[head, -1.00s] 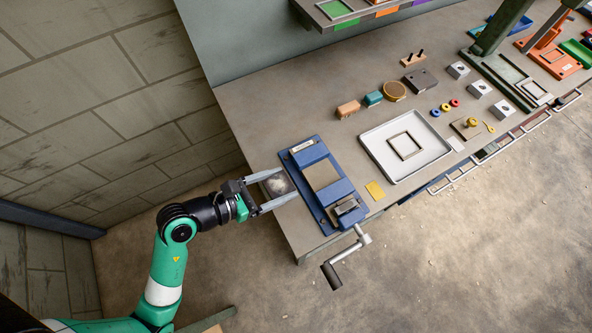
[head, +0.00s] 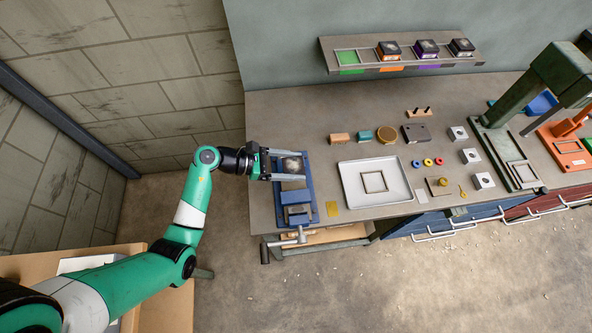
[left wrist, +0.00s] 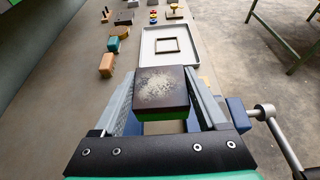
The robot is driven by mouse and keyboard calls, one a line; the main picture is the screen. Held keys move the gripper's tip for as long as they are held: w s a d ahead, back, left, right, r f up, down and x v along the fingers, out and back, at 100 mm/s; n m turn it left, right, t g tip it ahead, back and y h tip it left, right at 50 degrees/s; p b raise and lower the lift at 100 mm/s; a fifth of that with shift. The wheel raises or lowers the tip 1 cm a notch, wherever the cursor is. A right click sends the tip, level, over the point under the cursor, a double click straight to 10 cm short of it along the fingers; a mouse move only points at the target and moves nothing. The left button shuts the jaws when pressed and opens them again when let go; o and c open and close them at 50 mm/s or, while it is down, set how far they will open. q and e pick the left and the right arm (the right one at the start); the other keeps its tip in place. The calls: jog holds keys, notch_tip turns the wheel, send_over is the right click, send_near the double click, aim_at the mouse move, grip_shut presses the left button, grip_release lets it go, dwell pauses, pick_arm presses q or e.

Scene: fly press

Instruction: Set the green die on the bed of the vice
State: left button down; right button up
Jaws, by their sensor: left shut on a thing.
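My left gripper (head: 291,165) is shut on the green die (head: 291,167). The die is a square block with a dark, pale-speckled top; its green lower band shows in the left wrist view (left wrist: 162,113). The blue vice (head: 309,210) stands at the left end of the bench, its crank handle toward the front edge. In the head view the gripper and die overlap the vice's far part, covering some of its bed; I cannot tell the gap between die and bed. My right gripper is not in view.
A white tray (head: 349,193) with a square frame lies right of the vice, a yellow card (head: 332,209) between them. Blocks and a round tin (head: 387,133) stand behind. The back shelf (head: 370,69) has an empty green-marked slot beside three dies. A green press (head: 559,80) stands right.

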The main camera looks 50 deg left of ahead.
aim_at(293, 182)
pick_arm(q)
jog(key=shift+a+f+b, duration=0.2)
jog(key=shift+f+b, duration=0.05)
jog(key=shift+b, duration=0.05)
notch_tip(293, 182, down, 6)
jog(key=b, duration=0.5)
jog(key=shift+f+b, duration=0.1)
jog(key=shift+b, duration=0.2)
dwell(0.8)
jog(key=shift+f, duration=0.55)
dwell(0.7)
